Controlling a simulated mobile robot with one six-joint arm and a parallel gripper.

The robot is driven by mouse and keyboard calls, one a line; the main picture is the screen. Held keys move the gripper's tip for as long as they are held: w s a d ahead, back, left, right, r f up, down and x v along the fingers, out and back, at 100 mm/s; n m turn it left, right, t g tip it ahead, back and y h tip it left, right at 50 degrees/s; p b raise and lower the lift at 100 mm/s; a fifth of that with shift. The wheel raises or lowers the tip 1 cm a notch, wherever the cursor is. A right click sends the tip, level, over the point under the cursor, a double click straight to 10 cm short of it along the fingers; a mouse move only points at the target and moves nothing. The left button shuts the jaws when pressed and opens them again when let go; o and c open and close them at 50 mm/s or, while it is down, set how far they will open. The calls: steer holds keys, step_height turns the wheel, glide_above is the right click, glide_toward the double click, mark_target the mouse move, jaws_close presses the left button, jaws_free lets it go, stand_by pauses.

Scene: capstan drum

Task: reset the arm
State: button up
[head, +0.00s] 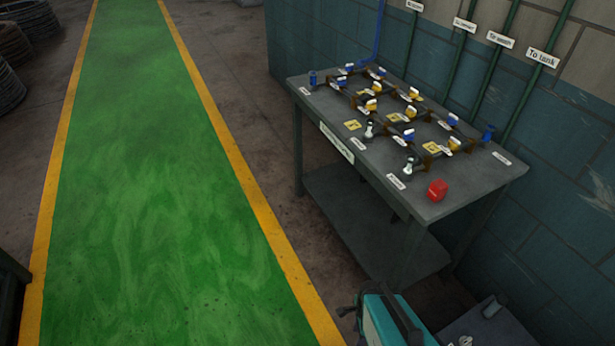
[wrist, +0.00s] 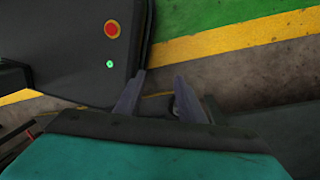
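My gripper (wrist: 158,98) shows in the wrist view with its two grey fingers apart and nothing between them. It points down toward the bare floor, beside a dark body with a red button and a green light. In the head view a teal part of my arm shows at the bottom edge, right of centre, in front of the workbench (head: 420,203). The gripper's fingertips are hard to make out there. Most of the arm is out of frame, so its full pose is hidden.
The workbench bears pipework with blue and yellow valves and a red block (head: 437,190). It stands against a tiled wall (head: 565,150). A green walkway (head: 150,180) with yellow edges runs clear on the left. Dark coils (head: 8,85) lie at the far left.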

steer(key=s+r+n+g, duration=0.2)
steer(key=s+n, duration=0.6)
steer(key=n, duration=0.9)
steer(key=shift+a+r+n+g, duration=0.15)
steer(key=shift+r+n+g, duration=0.2)
steer(key=shift+g, duration=0.65)
steer(key=shift+c, duration=0.6)
steer(key=shift+s, duration=0.2)
